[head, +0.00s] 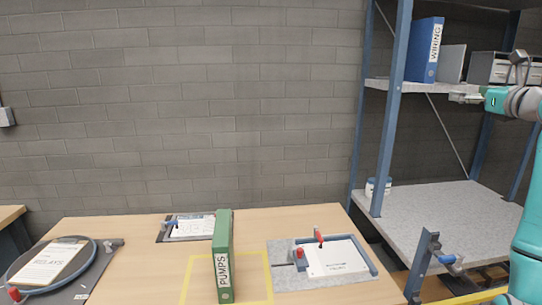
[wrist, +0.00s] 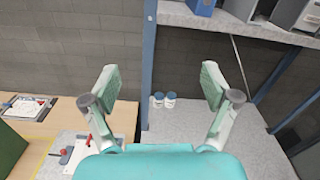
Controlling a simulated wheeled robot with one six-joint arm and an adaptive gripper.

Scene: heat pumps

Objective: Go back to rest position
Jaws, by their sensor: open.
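My gripper (wrist: 158,95) is open and empty in the wrist view, its two fingers spread wide over the shelf unit. Part of my arm shows at the right edge of the head view. A green binder labelled PUMPS (head: 223,262) stands upright on the wooden table (head: 130,270), within a yellow taped outline (head: 258,277). Only a dark green part of the binder shows at the left edge of the wrist view. My gripper is apart from it, over to the right.
A metal shelf unit (head: 391,110) stands right of the table, with a blue WIRING binder (head: 425,50) on its upper shelf. Boards with papers (head: 335,258) lie on the table. The lower shelf's middle is clear.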

